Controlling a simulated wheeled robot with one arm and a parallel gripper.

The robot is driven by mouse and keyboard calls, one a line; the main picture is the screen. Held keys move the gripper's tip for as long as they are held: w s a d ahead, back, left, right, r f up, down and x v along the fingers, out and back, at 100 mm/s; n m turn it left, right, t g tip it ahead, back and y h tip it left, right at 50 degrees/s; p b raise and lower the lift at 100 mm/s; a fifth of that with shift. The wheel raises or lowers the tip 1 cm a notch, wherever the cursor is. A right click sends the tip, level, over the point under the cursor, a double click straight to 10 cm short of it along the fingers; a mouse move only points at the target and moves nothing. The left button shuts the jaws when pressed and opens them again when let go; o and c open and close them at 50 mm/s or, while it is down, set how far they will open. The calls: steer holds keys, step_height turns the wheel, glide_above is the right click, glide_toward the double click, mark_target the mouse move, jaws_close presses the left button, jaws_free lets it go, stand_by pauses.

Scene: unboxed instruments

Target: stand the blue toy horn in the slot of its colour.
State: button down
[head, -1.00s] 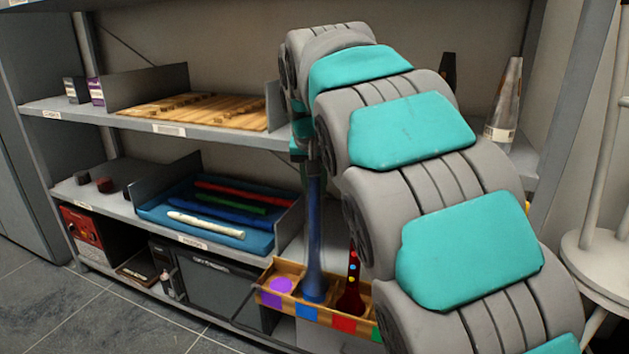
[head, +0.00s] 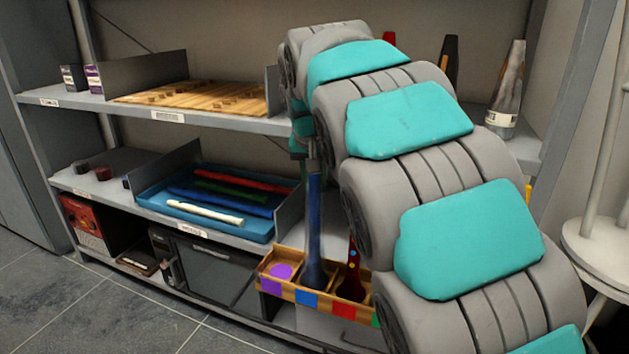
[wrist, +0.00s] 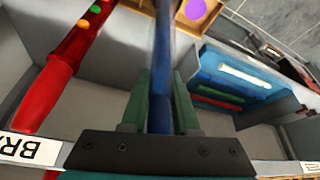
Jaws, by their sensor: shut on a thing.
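The blue toy horn (head: 314,228) is upright, bell down. My gripper (head: 312,158) is shut on its upper end, partly hidden by my arm. The bell is at the blue-marked compartment of the wooden rack (head: 288,292), behind the blue square (head: 306,298). I cannot tell whether it touches the floor of the compartment. In the wrist view the horn (wrist: 161,50) runs away from between my gripper's fingers (wrist: 162,95). A red horn with coloured dots (head: 351,280) stands in the compartment to the right. The compartment with the purple disc (head: 281,271) on the left is empty.
The rack is on the lower shelf of a grey unit. A blue tray (head: 150,200) with several flutes lies left of it behind a grey divider (head: 289,220). The upper shelf (head: 215,120) is above. A white stand (head: 595,240) is at the far right.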

steer(key=shift+f, duration=0.4)
steer(key=c, duration=0.6)
jaws_free()
steer(key=v, duration=0.7)
steer(key=shift+s+r+b, duration=0.15)
steer(key=shift+r+b, duration=0.15)
steer(key=shift+r, duration=0.05)
